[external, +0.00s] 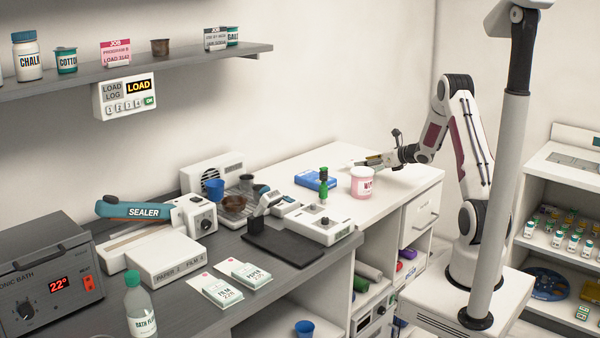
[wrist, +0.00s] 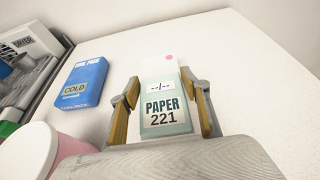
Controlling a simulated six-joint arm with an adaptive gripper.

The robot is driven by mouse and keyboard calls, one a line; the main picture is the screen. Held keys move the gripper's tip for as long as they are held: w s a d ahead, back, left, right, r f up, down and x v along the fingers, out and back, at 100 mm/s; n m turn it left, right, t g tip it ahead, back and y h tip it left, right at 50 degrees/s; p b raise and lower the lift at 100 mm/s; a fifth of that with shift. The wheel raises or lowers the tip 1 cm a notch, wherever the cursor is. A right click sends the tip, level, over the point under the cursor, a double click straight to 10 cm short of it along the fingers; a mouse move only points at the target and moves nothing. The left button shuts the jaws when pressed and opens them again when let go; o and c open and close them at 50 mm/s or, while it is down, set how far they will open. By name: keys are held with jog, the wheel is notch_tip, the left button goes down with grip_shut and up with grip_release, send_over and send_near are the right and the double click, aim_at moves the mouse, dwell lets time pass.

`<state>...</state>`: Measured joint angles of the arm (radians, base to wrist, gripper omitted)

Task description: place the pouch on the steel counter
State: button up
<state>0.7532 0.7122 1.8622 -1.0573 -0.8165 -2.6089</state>
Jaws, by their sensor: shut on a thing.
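The pouch (wrist: 165,110), pale green and white with the print "PAPER 221" and a pink dot, sits between my gripper's two yellow-padded fingers in the wrist view. My gripper (wrist: 160,88) is shut on it. In the external view my gripper (external: 372,161) is over the far part of the white worktop (external: 398,182); the pouch is too small to make out there. In the wrist view I cannot tell whether the pouch touches the worktop. The grey steel counter (external: 292,268) runs along the left, with bare space near its front edge.
A blue cold pack box (external: 315,179) and a pink tub (external: 362,182) stand left of my gripper. Two other pouches, film (external: 222,291) and paper (external: 245,274), lie on the grey counter. A dark mat (external: 285,247), a small device (external: 325,225) and the sealer (external: 150,212) occupy other parts.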

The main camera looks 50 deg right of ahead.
aim_at(380, 168)
jog(key=shift+f, duration=1.85)
jog(key=shift+f, duration=0.15)
jog(key=o, duration=1)
jog(key=shift+c, duration=0.2)
jog(key=shift+s+r, duration=0.1)
jog(key=shift+r, duration=0.1)
jog(key=shift+s+r, duration=0.25)
jog(key=shift+s, duration=0.35)
jog(key=v, duration=1)
jog(key=shift+s, duration=0.3)
jog(key=shift+w+r, duration=0.1)
jog(key=shift+r, duration=0.05)
